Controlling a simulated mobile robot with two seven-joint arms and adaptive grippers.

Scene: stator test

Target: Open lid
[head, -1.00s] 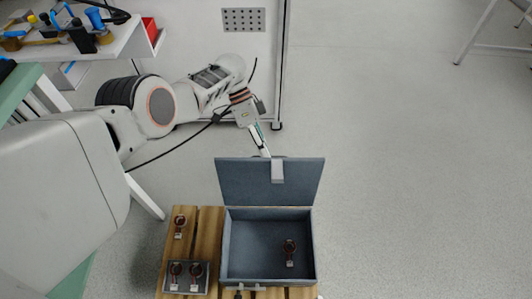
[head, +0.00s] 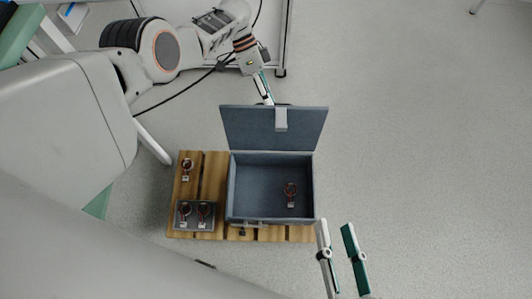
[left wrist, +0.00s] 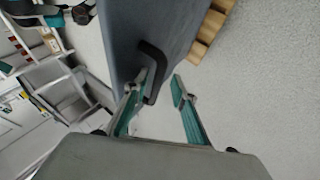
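The grey-blue box (head: 230,190) stands on a wooden pallet. Its lid (head: 250,128) is raised and leans back, with a light grey latch (head: 281,120) at its upper edge. My left gripper (head: 268,101) is behind the lid's top edge, its fingertips partly hidden. In the left wrist view my left gripper (left wrist: 163,82) has its fingers apart, with one finger at the black handle (left wrist: 151,60) on the lid (left wrist: 115,30); whether they touch is unclear. My right gripper (head: 335,236) is open and empty, just right of the box's front corner.
A red and black part (head: 290,192) lies inside the box. On the pallet (head: 213,165), left of the box, are another such part (head: 186,166) and a grey tray (head: 180,219) holding two more. The floor to the right is clear.

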